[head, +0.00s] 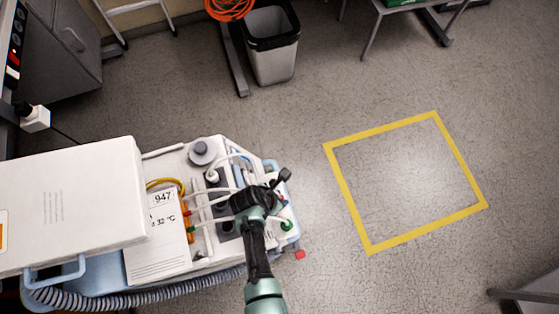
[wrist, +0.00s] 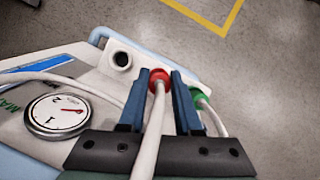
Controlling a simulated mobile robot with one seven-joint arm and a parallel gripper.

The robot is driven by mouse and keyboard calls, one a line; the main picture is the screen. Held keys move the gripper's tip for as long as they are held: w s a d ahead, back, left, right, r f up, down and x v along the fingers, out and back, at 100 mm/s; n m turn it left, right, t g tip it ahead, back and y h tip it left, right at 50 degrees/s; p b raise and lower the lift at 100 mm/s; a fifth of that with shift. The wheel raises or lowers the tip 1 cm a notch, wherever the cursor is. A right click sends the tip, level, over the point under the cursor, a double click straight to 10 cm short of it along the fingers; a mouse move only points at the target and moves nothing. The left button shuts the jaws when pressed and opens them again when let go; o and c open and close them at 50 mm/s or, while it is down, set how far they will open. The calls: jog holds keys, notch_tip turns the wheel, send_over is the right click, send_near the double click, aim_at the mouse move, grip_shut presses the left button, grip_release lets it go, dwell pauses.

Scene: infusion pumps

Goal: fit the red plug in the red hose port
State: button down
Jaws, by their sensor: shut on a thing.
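In the wrist view my gripper (wrist: 159,74) is shut on the red plug (wrist: 159,75), which shows between the two blue fingertips. A white hose (wrist: 151,135) runs from the plug back between the fingers towards the camera. The plug is close to the pale face of the pump unit; I cannot tell whether it touches or sits in a port. An empty dark round port (wrist: 122,60) with a pale rim is left of the plug. No red-marked port is clearly visible. In the head view my gripper (head: 258,198) is over the right end of the pump unit (head: 208,157), its fingertips hidden.
A green plug (wrist: 199,96) with a white hose is close right of my fingers. A round gauge (wrist: 60,114) is at left. A white box (head: 70,200) covers the unit's left side. A bin (head: 272,55) stands behind; the yellow-marked floor square (head: 348,195) is clear.

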jog(key=shift+f+b, duration=1.25)
jog(key=shift+f, duration=0.5)
jog(key=c, duration=0.5)
grip_release()
jog(key=shift+r, duration=0.1)
